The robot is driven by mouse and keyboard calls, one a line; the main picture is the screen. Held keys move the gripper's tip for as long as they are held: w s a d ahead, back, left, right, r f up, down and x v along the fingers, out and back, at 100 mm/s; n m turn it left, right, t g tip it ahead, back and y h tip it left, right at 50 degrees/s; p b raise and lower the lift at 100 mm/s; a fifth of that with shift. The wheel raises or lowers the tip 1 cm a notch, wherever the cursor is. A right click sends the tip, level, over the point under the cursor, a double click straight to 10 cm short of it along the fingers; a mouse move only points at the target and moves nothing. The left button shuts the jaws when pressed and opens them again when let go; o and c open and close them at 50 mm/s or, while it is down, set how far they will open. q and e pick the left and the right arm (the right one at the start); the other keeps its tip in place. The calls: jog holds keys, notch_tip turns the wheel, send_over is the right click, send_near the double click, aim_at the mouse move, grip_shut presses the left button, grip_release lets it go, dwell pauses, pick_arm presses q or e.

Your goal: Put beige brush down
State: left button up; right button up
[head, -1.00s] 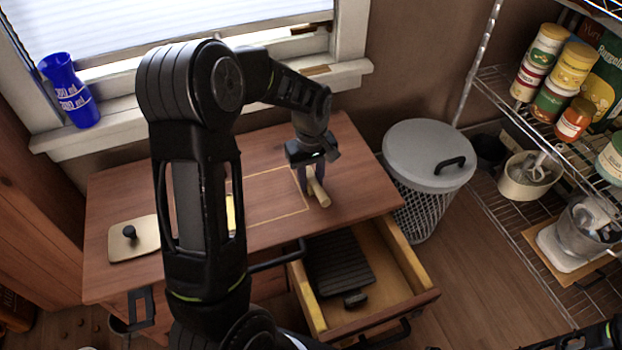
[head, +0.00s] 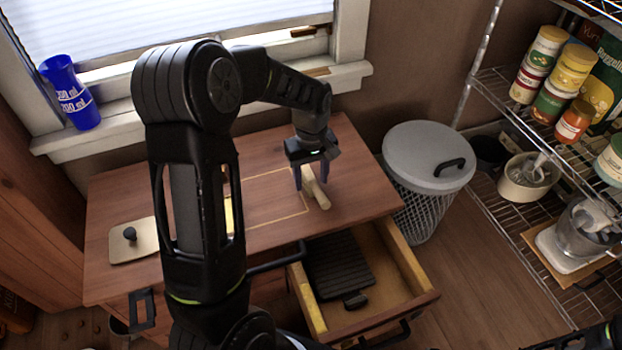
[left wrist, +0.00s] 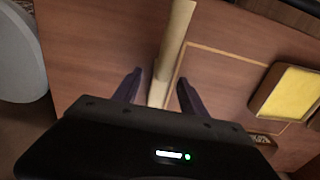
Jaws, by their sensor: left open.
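The beige brush (head: 317,189) lies on the wooden cabinet top, at the right end of a thin yellow outlined rectangle. In the left wrist view the brush (left wrist: 172,50) shows as a pale bar running away between the fingers. My left gripper (head: 311,186) is open just over the brush, with a finger on each side of it and a gap showing. It also shows in the left wrist view (left wrist: 156,92). The outline (head: 275,213) shows partly in the head view; my left arm hides its left part. My right gripper cannot be made out.
An open drawer (head: 419,299) below the top holds a dark ridged object (head: 340,268). A lidded wire bin (head: 428,160) stands to the right. A board with a black knob (head: 133,241) lies at the left. Wire shelves with jars are far right.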

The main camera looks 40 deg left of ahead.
aim_at(311, 178)
pick_arm(q)
notch_tip(311, 178, up, 11)
jog(key=p, duration=0.2)
jog(key=shift+p, duration=0.3)
jog(key=shift+f, duration=0.15)
dwell(0.4)
